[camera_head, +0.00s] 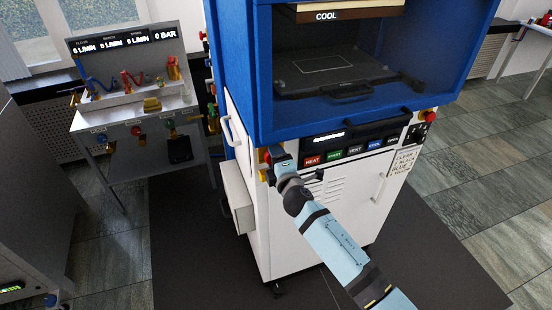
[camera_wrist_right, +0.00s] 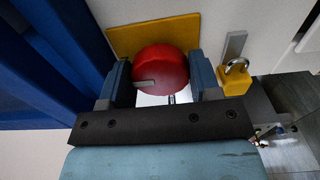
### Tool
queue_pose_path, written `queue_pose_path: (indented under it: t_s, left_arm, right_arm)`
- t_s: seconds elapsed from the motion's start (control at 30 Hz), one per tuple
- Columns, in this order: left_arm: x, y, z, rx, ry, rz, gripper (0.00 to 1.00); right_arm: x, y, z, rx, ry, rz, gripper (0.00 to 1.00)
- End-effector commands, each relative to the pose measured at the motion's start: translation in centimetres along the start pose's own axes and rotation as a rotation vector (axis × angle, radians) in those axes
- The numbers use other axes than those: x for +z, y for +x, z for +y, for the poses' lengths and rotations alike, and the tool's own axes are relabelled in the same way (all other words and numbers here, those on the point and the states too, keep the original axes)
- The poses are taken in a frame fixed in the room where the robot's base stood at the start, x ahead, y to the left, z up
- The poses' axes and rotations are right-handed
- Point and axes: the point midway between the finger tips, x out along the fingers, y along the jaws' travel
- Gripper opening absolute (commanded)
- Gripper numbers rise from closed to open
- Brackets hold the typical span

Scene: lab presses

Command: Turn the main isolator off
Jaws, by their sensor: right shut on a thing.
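The main isolator is a round red knob (camera_wrist_right: 162,70) on a yellow plate (camera_wrist_right: 125,38). It also shows in the head view as a bit of red (camera_head: 267,156) at the upper left of the white press cabinet, mostly hidden behind my gripper. My right gripper (camera_wrist_right: 162,82) has one finger on each side of the red knob and is shut on it. It also shows in the head view (camera_head: 272,155), reaching in from the lower right. A grey mark lies across the knob's lower left face. My left gripper is not in view.
A yellow padlock (camera_wrist_right: 237,78) hangs right of the knob. The blue press chamber (camera_head: 235,70) overhangs above. A row of labelled buttons (camera_head: 345,148) is to the right, with a red stop button (camera_head: 430,115) farther along. A bench with gauges (camera_head: 125,115) stands at left.

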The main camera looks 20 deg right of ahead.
Motion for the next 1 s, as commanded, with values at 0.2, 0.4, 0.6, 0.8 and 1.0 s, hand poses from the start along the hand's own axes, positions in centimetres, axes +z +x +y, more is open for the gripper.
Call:
queue_pose_path:
  t_s: [0.2, 0.4, 0.6, 0.8, 1.0]
  left_arm:
    - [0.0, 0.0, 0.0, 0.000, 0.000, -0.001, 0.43]
    - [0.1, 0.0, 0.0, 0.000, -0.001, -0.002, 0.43]
    - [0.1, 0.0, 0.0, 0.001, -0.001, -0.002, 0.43]
    - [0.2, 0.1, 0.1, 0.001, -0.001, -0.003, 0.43]
    - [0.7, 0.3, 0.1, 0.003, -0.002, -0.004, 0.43]
  right_arm:
    - [0.1, 0.1, 0.3, 0.005, -0.003, -0.002, 0.34]
    - [0.1, 0.1, 0.3, 0.005, -0.003, -0.002, 0.78]
    - [0.1, 0.1, 0.2, 0.003, -0.002, -0.001, 0.82]
    - [0.1, -0.8, -0.1, 0.000, -0.002, -0.001, 0.82]
    - [0.0, -4.5, -0.2, 0.000, 0.000, 0.000, 0.82]
